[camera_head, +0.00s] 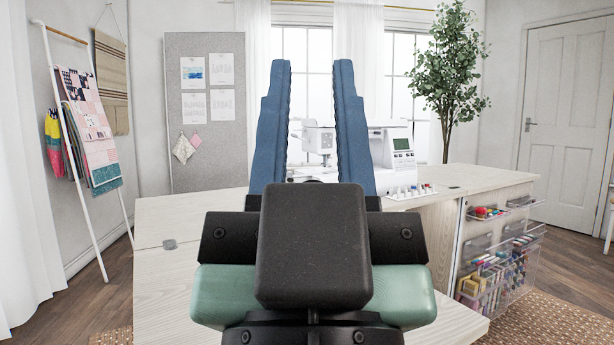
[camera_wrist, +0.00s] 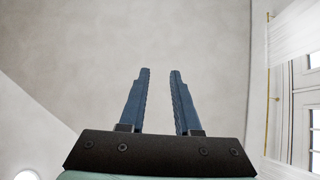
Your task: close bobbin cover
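My gripper (camera_head: 312,80) is open and empty, its two blue fingers pointing up in front of the head camera. In the wrist view the gripper (camera_wrist: 160,72) shows both fingers apart against a plain pale surface. A white sewing machine (camera_head: 390,142) stands on the cabinet top behind my gripper, partly hidden by the fingers. Its display panel faces me at the right. I cannot make out the bobbin cover; my gripper blocks part of the machine.
The pale wooden cabinet top (camera_head: 165,232) spreads to both sides of my gripper. A small tray of spools (camera_head: 410,191) sits right of the machine. Clear bins (camera_head: 500,265) of sewing supplies hang on the cabinet's right side. A potted tree (camera_head: 448,70) stands behind.

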